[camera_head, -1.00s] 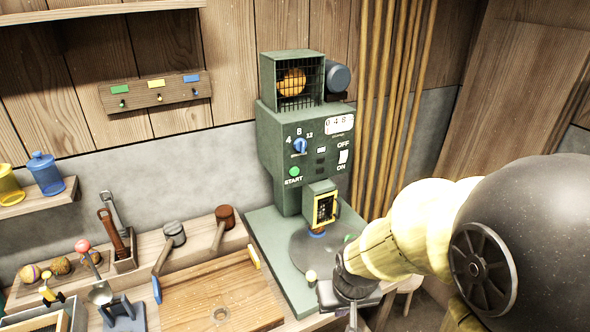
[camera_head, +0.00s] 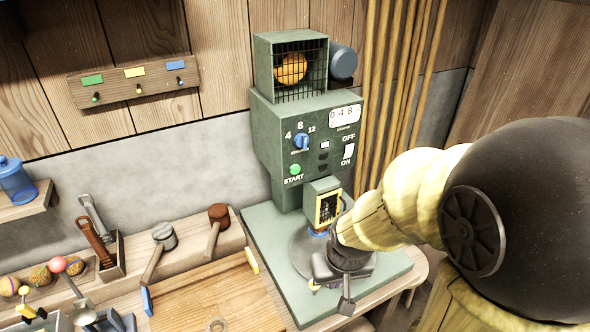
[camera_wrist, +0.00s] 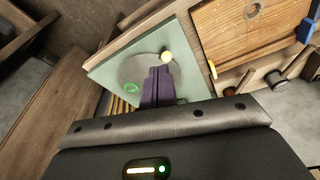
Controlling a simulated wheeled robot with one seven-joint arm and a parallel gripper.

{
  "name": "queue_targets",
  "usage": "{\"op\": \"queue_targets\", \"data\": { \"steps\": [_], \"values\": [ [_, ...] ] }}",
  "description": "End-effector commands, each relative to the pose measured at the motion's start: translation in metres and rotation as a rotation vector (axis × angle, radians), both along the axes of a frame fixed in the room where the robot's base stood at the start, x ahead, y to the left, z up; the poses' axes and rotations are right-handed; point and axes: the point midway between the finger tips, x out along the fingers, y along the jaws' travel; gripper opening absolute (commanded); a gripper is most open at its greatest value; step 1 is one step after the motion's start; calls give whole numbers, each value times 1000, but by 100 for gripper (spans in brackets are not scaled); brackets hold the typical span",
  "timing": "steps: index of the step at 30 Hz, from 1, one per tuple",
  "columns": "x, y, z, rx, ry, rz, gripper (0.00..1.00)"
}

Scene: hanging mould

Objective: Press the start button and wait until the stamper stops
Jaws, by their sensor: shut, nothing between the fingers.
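The green stamper machine (camera_head: 262,130) stands at the back of the bench. Its green start button (camera_head: 295,169) is on the front panel at lower left, above the word START. The stamper head (camera_head: 323,204) with a yellow-framed window sits over a round dark plate. My gripper (camera_head: 346,300) is shut and empty, above the machine's base, lower than the start button and to its right. In the wrist view, my gripper's fingers (camera_wrist: 158,75) are together over the round plate (camera_wrist: 138,68).
A wooden tray (camera_head: 215,295) and two mallets (camera_head: 216,225) lie left of the machine. Wrenches (camera_head: 98,235) stand in a holder further left. A caged orange ball (camera_head: 290,68) tops the machine. Wooden poles (camera_head: 400,90) stand at its right.

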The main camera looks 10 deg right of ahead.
Motion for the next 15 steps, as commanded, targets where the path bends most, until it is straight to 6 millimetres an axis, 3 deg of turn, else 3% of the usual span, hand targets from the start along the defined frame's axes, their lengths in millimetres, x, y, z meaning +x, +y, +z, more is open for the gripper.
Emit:
{"op": "queue_targets", "data": {
  "steps": [8,15],
  "values": [
    [16,4,-8,16,-10,-23,0],
    [64,6,-40,-4,-65,-114,0]
  ]
}}
